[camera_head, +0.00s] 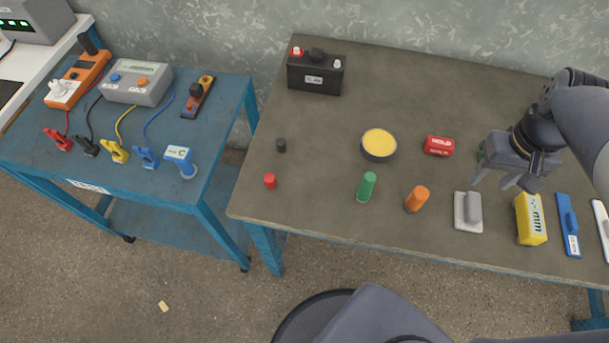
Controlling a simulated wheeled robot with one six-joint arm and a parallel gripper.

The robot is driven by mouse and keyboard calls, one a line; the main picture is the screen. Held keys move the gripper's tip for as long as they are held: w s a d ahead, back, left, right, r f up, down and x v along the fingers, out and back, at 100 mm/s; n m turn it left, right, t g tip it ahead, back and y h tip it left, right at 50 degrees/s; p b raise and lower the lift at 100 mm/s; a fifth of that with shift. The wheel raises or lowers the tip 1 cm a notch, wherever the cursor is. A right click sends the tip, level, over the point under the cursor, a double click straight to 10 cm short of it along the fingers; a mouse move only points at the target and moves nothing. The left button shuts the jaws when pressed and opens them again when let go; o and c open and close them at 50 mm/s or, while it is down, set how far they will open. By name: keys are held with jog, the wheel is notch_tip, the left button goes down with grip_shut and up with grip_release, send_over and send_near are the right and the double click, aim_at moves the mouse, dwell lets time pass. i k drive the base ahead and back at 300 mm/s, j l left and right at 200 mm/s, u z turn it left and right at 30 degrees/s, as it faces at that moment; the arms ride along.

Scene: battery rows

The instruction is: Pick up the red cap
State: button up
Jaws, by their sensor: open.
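The small red cap (270,181) stands on the table (310,215) near its left edge. A small black cap (281,145) stands a little behind it. My gripper (497,183) is over the right part of the table, far to the right of the red cap. Its two fingers are apart and nothing shows between them. Nothing hides the red cap.
A black battery (315,76), a yellow-filled bowl (379,144), a red block (439,146), green (367,187) and orange (417,199) cylinders, a grey block (468,210) and a yellow box (530,219) are on the table. A blue cart (150,180) stands left, across a gap.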

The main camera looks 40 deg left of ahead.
aim_at(269, 180)
jog(key=u, duration=2.35)
jog(key=i+j+z, duration=0.1)
jog(key=i+j, duration=0.05)
jog(key=i, duration=0.1)
